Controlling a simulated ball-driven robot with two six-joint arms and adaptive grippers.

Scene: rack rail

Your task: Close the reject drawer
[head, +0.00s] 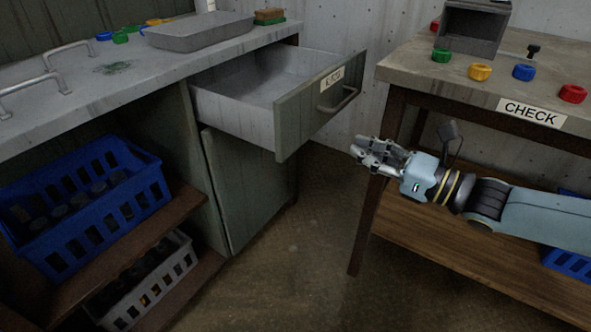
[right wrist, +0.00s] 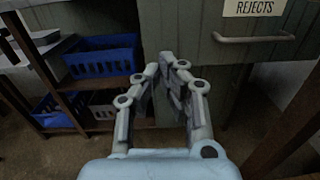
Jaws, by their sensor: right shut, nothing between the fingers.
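The reject drawer (head: 247,96) is pulled well out of the left bench in the head view, and its inside looks empty. Its grey-green front (head: 300,112) carries a label and a bar handle (head: 339,99). In the right wrist view the "REJECTS" label (right wrist: 254,7) and the handle (right wrist: 253,38) show at the top right. My right gripper (head: 357,146) is shut and empty, just right of and a little below the drawer front in the head view, apart from it. In the right wrist view its fingers (right wrist: 166,62) point toward the bench, left of the handle. My left gripper is not in view.
A cabinet door (head: 245,190) is below the drawer. Blue (head: 90,205) and white (head: 150,280) crates sit on the left shelves. The "CHECK" table (head: 450,85) stands right, with coloured caps and a grey box (head: 470,28); its leg (head: 362,225) is near my right gripper. A tray (head: 200,32) lies on the bench.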

